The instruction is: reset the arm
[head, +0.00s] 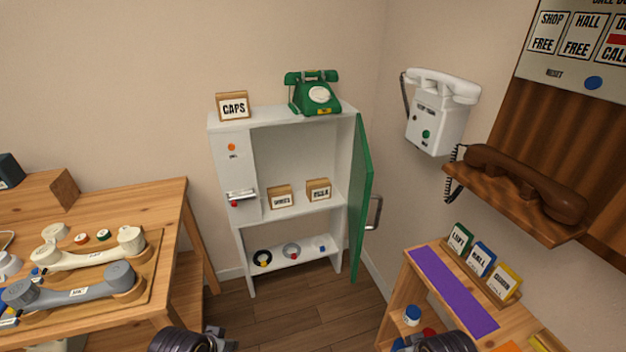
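My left gripper (218,338) shows only in part at the bottom edge, left of centre, as dark wrist and finger parts. My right gripper (445,343) shows only as a dark rounded part at the bottom edge, right of centre, in front of the right-hand shelf unit. The fingertips of both are hidden or cut off by the frame, so I cannot see whether they are open or shut. No object shows in either one.
A white cabinet (231,175) stands with its green door (361,200) open. A green phone (315,93) sits on top. Handsets lie on the left wooden table (165,195). A white phone (437,110) and brown handset (525,185) are at right. Floor (285,310) between is clear.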

